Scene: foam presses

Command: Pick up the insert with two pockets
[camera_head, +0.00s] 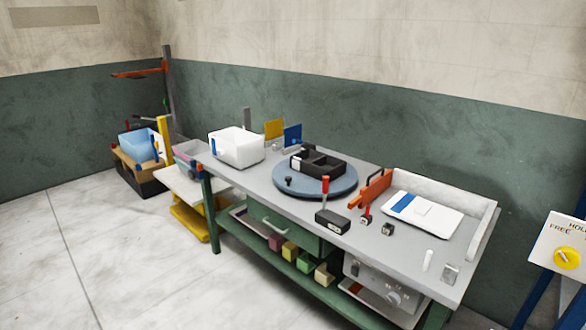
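A black block (318,163) with recesses in its top sits on the round blue-grey turntable (337,189) in the middle of the bench. It seems to have two pockets, but it is small and dark in this view, so I cannot be sure of the count. My gripper is not in view.
On the grey bench (249,178) stand a white bin (236,147), a small black box (332,221) in front of the turntable, orange-red clamps (371,188) and a white tray (422,214). A sign panel (560,250) stands at right. The floor at left is clear.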

